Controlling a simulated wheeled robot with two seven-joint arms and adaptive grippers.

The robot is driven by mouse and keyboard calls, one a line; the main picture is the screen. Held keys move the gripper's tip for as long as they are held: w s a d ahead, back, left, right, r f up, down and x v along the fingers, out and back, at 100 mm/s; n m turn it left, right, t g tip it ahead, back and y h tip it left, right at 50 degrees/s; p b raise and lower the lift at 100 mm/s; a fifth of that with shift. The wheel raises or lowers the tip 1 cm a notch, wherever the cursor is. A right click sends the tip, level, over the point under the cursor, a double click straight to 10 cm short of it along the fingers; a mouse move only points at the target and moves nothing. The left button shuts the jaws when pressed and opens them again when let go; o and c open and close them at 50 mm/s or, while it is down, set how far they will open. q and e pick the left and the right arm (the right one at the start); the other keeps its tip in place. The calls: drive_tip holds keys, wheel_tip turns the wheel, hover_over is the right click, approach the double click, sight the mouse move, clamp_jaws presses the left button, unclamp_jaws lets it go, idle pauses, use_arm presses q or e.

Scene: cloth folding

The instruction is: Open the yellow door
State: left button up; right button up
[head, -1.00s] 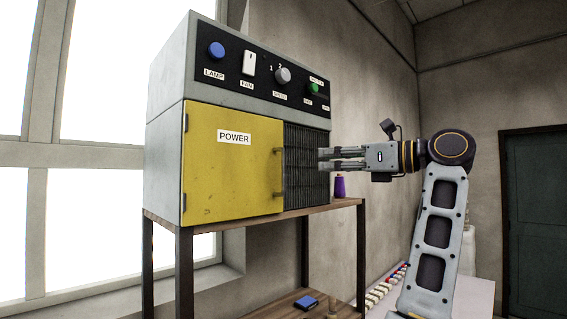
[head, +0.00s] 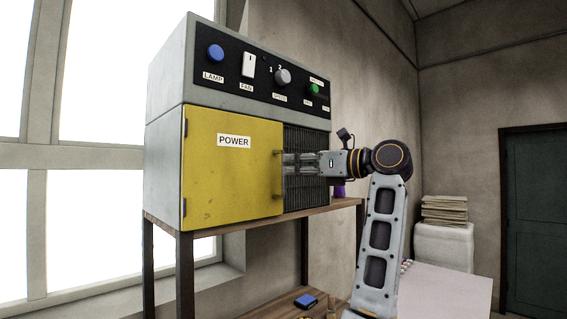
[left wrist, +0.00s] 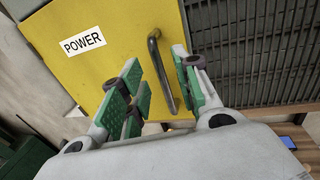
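The yellow door (head: 225,180), labelled POWER, is shut on the front of a grey cabinet (head: 166,150). Its bar handle (head: 278,170) stands upright near its right edge. My left gripper (head: 287,163) is at this handle, its fingertips pointing left in the head view. In the left wrist view the handle (left wrist: 160,72) lies between the green-padded fingers (left wrist: 165,85). The fingers are apart, with gaps to the handle on both sides; I see no grip on it. My right gripper is out of view.
A dark louvred panel (head: 306,190) is right of the door. Knobs and switches line the control panel (head: 262,72) above. The cabinet stands on a wooden shelf unit (head: 340,203); a blue object (head: 305,301) lies on its lower shelf.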

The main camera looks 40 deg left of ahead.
sight(283, 192)
use_arm(q)
drive_tip(key=shift+s+a+p, duration=0.15)
drive_tip(key=shift+a+p, duration=0.1)
drive_tip(key=shift+a, duration=0.8)
drive_tip(key=shift+s+a+p, duration=0.1)
drive_tip(key=shift+a+p, duration=0.1)
drive_tip(key=shift+a, duration=0.8)
clamp_jaws()
